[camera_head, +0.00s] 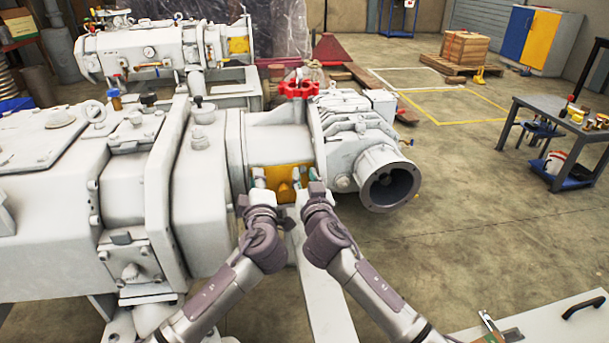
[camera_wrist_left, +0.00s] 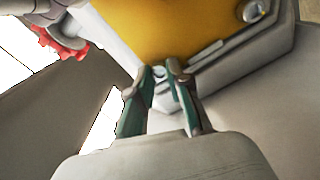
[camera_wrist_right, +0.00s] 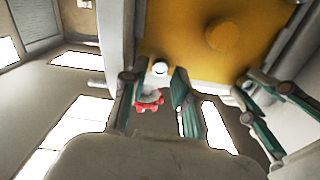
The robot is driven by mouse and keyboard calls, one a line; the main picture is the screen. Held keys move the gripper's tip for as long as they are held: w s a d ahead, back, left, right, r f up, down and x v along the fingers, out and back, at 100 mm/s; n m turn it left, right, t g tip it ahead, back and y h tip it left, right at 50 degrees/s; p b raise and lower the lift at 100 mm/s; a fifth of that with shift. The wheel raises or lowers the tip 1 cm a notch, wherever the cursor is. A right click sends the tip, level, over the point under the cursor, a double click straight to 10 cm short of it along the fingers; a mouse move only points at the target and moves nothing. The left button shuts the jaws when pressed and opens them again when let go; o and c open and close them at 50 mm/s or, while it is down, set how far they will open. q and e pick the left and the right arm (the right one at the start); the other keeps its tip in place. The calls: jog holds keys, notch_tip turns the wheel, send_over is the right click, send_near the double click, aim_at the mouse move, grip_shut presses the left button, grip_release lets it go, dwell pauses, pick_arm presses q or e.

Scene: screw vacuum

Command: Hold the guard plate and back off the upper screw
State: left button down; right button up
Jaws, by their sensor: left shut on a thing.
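The yellow guard plate (camera_head: 286,190) is on the side of the grey pump. It fills the top of the left wrist view (camera_wrist_left: 170,28) and the right wrist view (camera_wrist_right: 200,35). A metal screw head (camera_wrist_left: 253,11) shows at the plate's far side in the left wrist view.
A red handwheel (camera_head: 299,89) stands above the plate, and an open round flange (camera_head: 392,187) juts out to the right. My left gripper's fingers (camera_wrist_right: 262,115) are close beside the right ones. Open floor (camera_head: 480,210) lies to the right, before a workbench (camera_head: 560,118).

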jog(key=shift+w+a, duration=0.1)
jog(key=shift+w, duration=0.4)
grip_shut()
